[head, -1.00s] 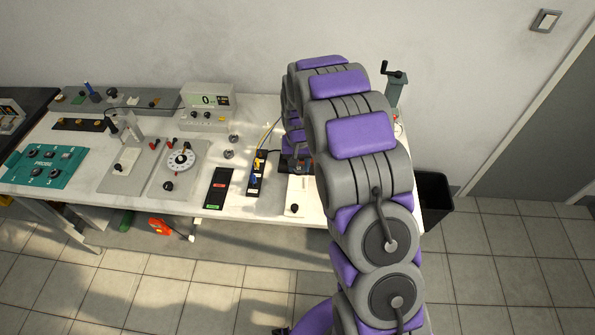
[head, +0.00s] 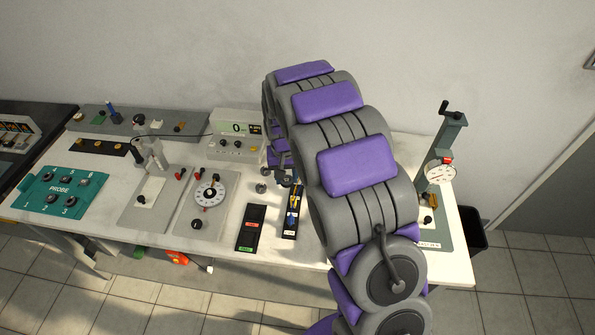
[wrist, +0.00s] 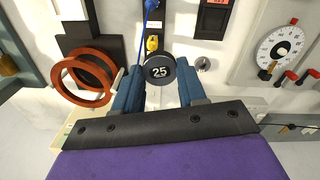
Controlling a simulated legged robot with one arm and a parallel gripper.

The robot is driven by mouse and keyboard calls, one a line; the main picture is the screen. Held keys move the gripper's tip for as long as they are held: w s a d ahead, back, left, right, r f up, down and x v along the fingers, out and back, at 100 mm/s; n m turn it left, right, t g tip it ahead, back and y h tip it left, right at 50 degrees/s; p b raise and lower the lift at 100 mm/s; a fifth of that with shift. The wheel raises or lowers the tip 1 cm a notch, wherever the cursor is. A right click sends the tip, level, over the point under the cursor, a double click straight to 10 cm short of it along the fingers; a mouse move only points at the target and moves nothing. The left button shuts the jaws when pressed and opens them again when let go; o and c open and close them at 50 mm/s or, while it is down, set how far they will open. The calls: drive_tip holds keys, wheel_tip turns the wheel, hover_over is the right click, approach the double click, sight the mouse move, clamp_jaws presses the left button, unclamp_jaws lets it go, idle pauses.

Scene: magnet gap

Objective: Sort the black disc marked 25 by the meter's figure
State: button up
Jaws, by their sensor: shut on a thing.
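The black disc marked 25 (wrist: 160,69) sits between the blue fingers of my gripper (wrist: 160,82) in the wrist view, its number facing the camera. The gripper is shut on it, over the bench. In the head view my arm hides the disc and the fingers. The meter (head: 237,127) is a pale box at the back of the bench; its display seems to read 0. A black tray (head: 249,228) with a red label and a green label lies near the front edge; part of it shows at the top of the wrist view (wrist: 213,18).
Two copper-coloured rings (wrist: 91,77) stand left of the disc in the wrist view. A black strip (head: 290,221) holds blue and yellow plugs. A dial box (head: 209,195), a teal probe board (head: 59,191) and a cranked gauge stand (head: 440,172) occupy the bench.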

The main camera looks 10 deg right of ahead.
drive_tip(key=w+a+f+m, duration=0.1)
drive_tip(key=w+a+f, duration=0.1)
drive_tip(key=a+f, duration=0.35)
drive_tip(key=m+b, duration=0.1)
drive_tip(key=b, duration=0.1)
approach(254, 214)
drive_tip(key=shift+d+f, duration=0.15)
drive_tip(key=shift+d, duration=0.55)
drive_tip(key=shift+s+a+f+m, duration=0.1)
drive_tip(key=shift+a+m, duration=0.05)
drive_tip(key=shift+a, duration=0.3)
drive_tip(key=shift+a+f+m, duration=0.15)
drive_tip(key=shift+a, duration=0.3)
drive_tip(key=shift+d+p, duration=0.4)
drive_tip(key=shift+d, duration=0.15)
drive_tip(key=shift+a+f, duration=0.2)
drive_tip(key=shift+f, duration=0.45)
drive_tip(key=shift+a+f, duration=0.2)
drive_tip(key=shift+f, duration=0.5)
drive_tip(key=shift+d+f+b, duration=0.15)
drive_tip(key=shift+f, duration=0.5)
drive_tip(key=shift+d+f+b, duration=0.15)
drive_tip(key=shift+f, duration=0.65)
drive_tip(key=shift+a, duration=0.2)
drive_tip(key=shift+d, duration=0.1)
